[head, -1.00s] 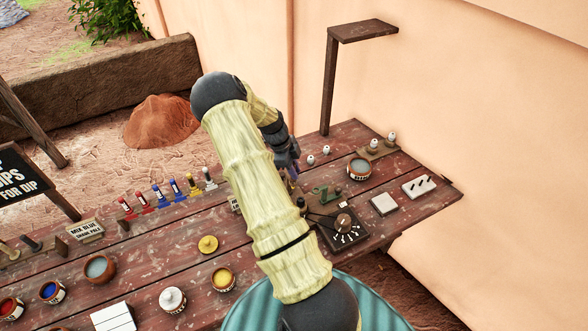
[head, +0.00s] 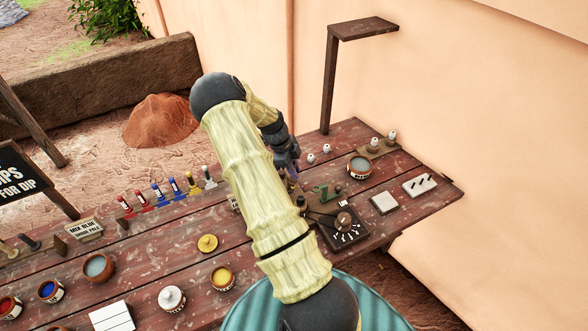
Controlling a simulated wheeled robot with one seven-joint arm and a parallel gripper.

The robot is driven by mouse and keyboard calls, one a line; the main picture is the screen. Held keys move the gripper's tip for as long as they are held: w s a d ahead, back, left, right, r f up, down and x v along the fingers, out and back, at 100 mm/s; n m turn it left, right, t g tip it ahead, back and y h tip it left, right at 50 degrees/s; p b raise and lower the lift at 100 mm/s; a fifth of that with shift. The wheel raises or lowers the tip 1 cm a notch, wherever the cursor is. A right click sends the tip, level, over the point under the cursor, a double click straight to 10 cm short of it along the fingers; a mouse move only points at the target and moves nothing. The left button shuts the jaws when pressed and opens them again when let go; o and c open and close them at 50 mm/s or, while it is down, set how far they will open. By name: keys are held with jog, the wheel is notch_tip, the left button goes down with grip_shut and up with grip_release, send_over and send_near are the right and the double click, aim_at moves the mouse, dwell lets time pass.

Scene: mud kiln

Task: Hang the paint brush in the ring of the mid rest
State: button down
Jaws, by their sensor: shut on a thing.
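My gripper (head: 290,172) is at the far side of the table, partly hidden behind my own arm. It is shut on a slim thing, most likely the paint brush (head: 292,186), of which only a small part shows just below the fingers. The brush's tip is too small to make out. I cannot single out the mid rest or its ring; my arm covers part of the table there.
A grey-filled pot (head: 360,167), pale tiles (head: 384,203) and a tall wooden post with a shelf (head: 330,85) are to the right. Paint tubes (head: 175,188) and pots, including a yellow one (head: 222,278), are left.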

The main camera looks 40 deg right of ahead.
jog(key=shift+f+b, duration=0.3)
jog(key=shift+f, duration=0.1)
jog(key=c, duration=0.8)
grip_release()
jog(key=shift+r, duration=0.1)
jog(key=shift+r+p, duration=2.25)
jog(key=shift+r, duration=1.45)
